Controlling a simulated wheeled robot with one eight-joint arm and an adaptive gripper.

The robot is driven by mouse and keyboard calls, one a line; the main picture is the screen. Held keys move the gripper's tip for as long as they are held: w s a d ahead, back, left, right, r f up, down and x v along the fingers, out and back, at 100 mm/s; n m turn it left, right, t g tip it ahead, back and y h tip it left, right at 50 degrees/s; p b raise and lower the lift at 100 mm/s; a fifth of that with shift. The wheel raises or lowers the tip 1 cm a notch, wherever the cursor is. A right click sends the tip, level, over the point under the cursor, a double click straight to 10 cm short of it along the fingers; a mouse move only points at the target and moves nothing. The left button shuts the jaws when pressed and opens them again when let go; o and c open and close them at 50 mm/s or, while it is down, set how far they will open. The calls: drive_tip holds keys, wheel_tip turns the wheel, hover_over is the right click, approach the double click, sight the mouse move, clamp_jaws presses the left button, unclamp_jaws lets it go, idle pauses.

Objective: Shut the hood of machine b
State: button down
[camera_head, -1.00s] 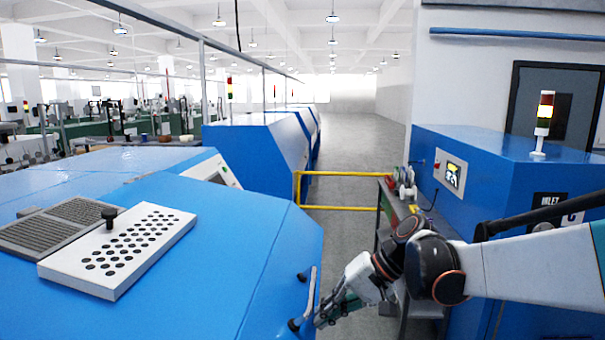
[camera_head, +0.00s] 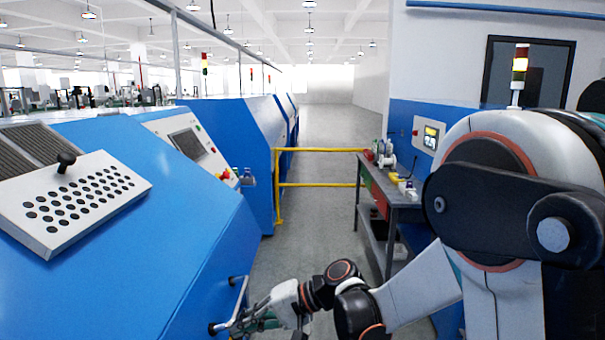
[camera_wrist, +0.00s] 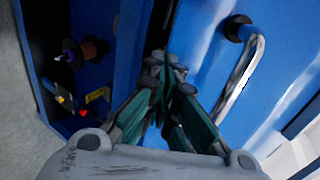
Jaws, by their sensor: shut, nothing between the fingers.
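The blue hood (camera_head: 120,235) of the machine fills the left of the head view, with a metal bar handle (camera_head: 238,300) on its near right edge. My gripper (camera_head: 243,324) is low beside the handle, at its lower end. In the wrist view the gripper (camera_wrist: 165,65) is shut and empty, its green fingers together. The handle (camera_wrist: 243,80) is to the right of the fingertips on the blue hood panel (camera_wrist: 200,50), apart from them. Left of the fingers is a dark open gap (camera_wrist: 75,70) with a spindle inside. I cannot tell in the head view whether the fingers touch the handle.
A perforated white plate (camera_head: 75,200) with a black knob lies on the hood. A control panel (camera_head: 190,145) stands behind. A yellow rail (camera_head: 320,184) crosses the aisle. A grey workbench (camera_head: 385,200) stands right of the aisle. Grey floor (camera_head: 300,240) is free between.

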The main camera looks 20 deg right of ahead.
drive_tip(key=d+f+b+x, duration=0.1)
drive_tip(key=b+x, duration=0.1)
drive_tip(key=x, duration=1)
drive_tip(key=f+b+x, duration=0.2)
drive_tip(key=b+x, duration=0.1)
drive_tip(key=x, duration=0.9)
drive_tip(key=shift+d+f, duration=0.2)
drive_tip(key=shift+f, duration=0.2)
drive_tip(key=shift+s+a, duration=0.1)
drive_tip(key=shift+s, duration=0.05)
